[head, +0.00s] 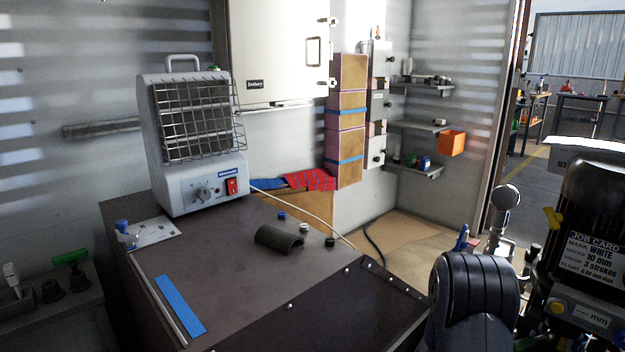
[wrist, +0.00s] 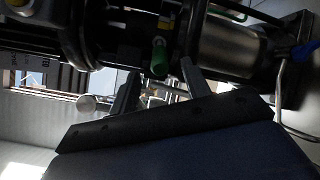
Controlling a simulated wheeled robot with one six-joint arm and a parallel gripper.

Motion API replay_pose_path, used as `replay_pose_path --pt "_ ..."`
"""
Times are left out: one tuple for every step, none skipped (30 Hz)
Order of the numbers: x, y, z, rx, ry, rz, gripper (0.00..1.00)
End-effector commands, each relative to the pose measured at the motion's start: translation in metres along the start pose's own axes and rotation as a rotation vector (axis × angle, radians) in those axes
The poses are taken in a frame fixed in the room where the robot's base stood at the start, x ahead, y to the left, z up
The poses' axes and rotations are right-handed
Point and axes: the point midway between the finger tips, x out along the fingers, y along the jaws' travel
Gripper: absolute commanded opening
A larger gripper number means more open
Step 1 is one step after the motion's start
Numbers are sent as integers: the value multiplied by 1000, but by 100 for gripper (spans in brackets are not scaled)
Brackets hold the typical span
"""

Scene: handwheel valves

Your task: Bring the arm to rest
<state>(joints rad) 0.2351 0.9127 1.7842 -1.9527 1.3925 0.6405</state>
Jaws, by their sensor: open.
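My gripper (wrist: 158,80) shows in the wrist view with its two grey fingers spread apart and nothing between them. Behind the fingers are dark cylindrical parts and a green-tipped part (wrist: 160,57); I cannot tell whether the fingers touch any of them. In the head view a dark rounded arm link, which looks like mine, stands at the lower right. My gripper cannot be made out in the head view.
A caged heater (head: 195,140) stands on the dark bench (head: 225,245). A curved dark piece (head: 279,240) and a blue strip (head: 180,304) lie there. A green-handled valve (head: 71,258) is at far left. A job card (head: 595,250) is at right, close to the dark link.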

Motion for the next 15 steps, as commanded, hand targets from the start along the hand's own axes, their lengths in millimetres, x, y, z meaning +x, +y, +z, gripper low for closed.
replay_pose_path --pt "-10 3 0 -3 5 2 45" --pt "-16 3 0 -3 6 2 45" --pt "-23 3 0 -3 5 3 45" --pt "-30 3 0 -3 5 3 45" --pt "-35 3 0 -3 5 2 45" --pt "-42 3 0 -3 6 3 45" --pt "-47 3 0 -3 4 3 45" --pt "-52 3 0 -2 5 3 45" --pt "-58 2 0 -2 4 2 45" --pt "-63 2 0 -3 5 2 45" --pt "-68 2 0 -3 5 3 45" --pt "-73 2 0 -3 3 3 45" --pt "-78 3 0 -3 4 4 45" --pt "-82 2 1 -2 3 3 45" --pt "-76 -1 0 1 -3 -1 45"
